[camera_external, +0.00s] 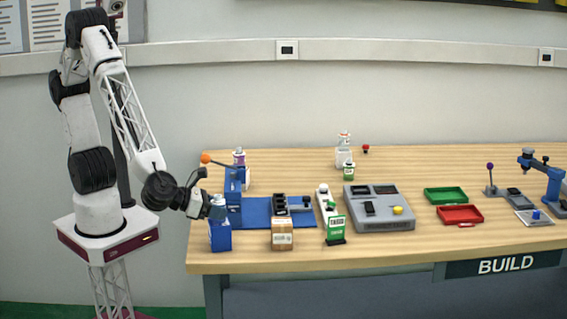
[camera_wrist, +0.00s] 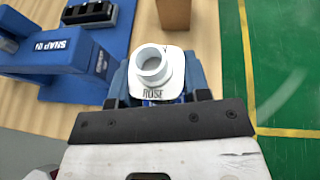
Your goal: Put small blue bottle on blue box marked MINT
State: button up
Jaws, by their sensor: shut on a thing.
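A blue box (camera_external: 220,238) with pale print stands at the table's front left corner; its print is too small to read. My gripper (camera_external: 215,208) is just above it; I cannot tell whether they touch. In the wrist view, a white round neck with an open top (camera_wrist: 152,64) rises from a white plate (camera_wrist: 178,82) lettered ROSE, between the blue fingers of my gripper (camera_wrist: 160,90). A little printed blue shows below the plate. My gripper is shut on what appears to be the small blue bottle, its body mostly hidden. No MINT marking is readable.
A blue SNAP IN fixture (camera_wrist: 65,62) with an orange-knobbed lever (camera_external: 206,158) stands close behind. A cardboard box (camera_external: 282,238), a green sign (camera_external: 336,228) and a grey console (camera_external: 380,208) stand to the right. The table's left edge is close.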

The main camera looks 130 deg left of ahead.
jog(key=shift+f, duration=0.1)
jog(key=o, duration=0.9)
jog(key=shift+s+d+r, duration=0.35)
jog(key=shift+d+r, duration=0.05)
jog(key=shift+d, duration=0.1)
jog(key=shift+v, duration=5.35)
